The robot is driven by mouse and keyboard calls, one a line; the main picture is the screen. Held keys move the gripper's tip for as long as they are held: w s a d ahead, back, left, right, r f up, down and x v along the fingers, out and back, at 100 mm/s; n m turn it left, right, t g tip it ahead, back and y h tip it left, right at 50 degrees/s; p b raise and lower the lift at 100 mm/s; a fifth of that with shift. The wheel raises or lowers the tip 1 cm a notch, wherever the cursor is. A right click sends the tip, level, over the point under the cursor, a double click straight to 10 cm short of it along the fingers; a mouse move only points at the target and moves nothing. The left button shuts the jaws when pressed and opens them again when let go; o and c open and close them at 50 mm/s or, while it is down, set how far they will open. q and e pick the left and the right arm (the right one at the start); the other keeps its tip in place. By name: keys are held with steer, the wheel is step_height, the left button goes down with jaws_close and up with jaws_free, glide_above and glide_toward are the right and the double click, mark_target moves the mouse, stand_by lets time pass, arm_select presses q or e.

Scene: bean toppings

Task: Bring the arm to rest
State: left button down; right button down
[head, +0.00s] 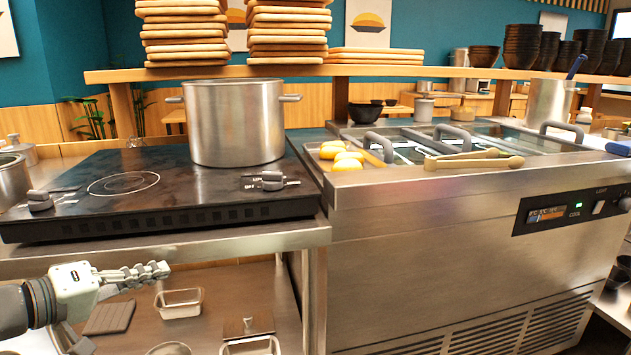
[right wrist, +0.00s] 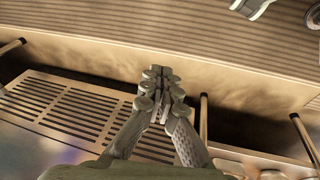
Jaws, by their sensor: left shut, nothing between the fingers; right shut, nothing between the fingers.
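My left gripper (head: 150,274) is at the lower left in the head view, shut and empty. It is in front of the counter, below the cooktop and above the lower shelf. My right gripper (right wrist: 161,80) is in the middle of the right wrist view, its fingers together with nothing between them. It hangs over the floor area by a slatted grate (right wrist: 85,115). My right arm does not show in the head view.
A steel pot (head: 235,122) stands on the black cooktop (head: 130,205). Small steel pans (head: 180,303) sit on the lower shelf, near my left gripper.

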arm_select(q)
steer(key=s+d+f+m+g+y, duration=0.1)
steer(key=s+d+f+m+y, duration=0.15)
steer(key=f, duration=0.85)
steer(key=s+d+f+m+g+y, duration=0.1)
steer(key=s+d+f+m+y, duration=0.15)
steer(key=f, duration=0.85)
steer(key=s+a+f+m+g+y, duration=0.1)
steer(key=s+a+f+g+y, duration=0.1)
steer(key=s+f, duration=0.6)
steer(key=s+a+f+m+g+y, duration=0.1)
steer(key=s+a+f+g+y, duration=0.1)
steer(key=s+f+g, duration=0.3)
steer(key=s+f+p, duration=0.1)
steer(key=s+f, duration=0.2)
steer(key=s, duration=0.3)
steer(key=shift+s+f, duration=0.3)
arm_select(e)
steer(key=shift+w+a+f, duration=0.1)
steer(key=shift+a+f, duration=0.05)
steer(key=shift+f, duration=0.4)
steer(key=shift+w+a+f, duration=0.1)
steer(key=shift+f, duration=0.45)
arm_select(q)
steer(key=shift+y, duration=0.3)
